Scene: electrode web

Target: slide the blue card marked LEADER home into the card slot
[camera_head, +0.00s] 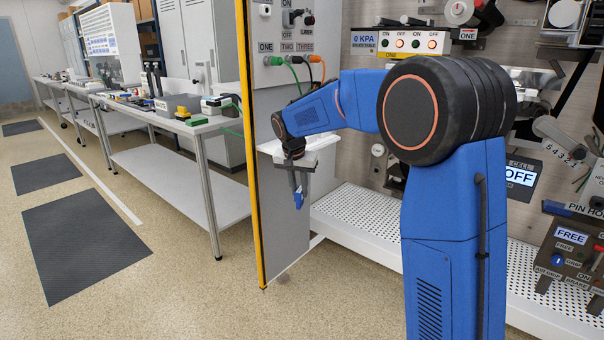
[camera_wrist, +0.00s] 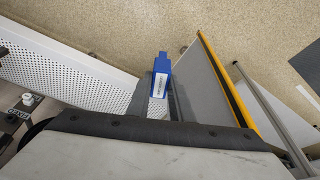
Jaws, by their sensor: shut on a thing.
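The blue card (camera_head: 298,199) hangs below my gripper (camera_head: 298,187) in the head view, pointing down in front of a grey side panel. In the wrist view the blue card (camera_wrist: 161,68) stands out beyond my gripper (camera_wrist: 160,100), with a narrow tab at its far end and a white label. The label's print is too small to read. My gripper is shut on the card, which is clear of any surface that I can see. I cannot make out the card slot in either view.
A grey panel with a yellow edge (camera_head: 249,150) stands left of my gripper. A white perforated shelf (camera_head: 365,212) runs along the machine, and also shows in the wrist view (camera_wrist: 65,68). A workbench (camera_head: 170,122) stands at the left. Open floor (camera_head: 170,260) lies in front.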

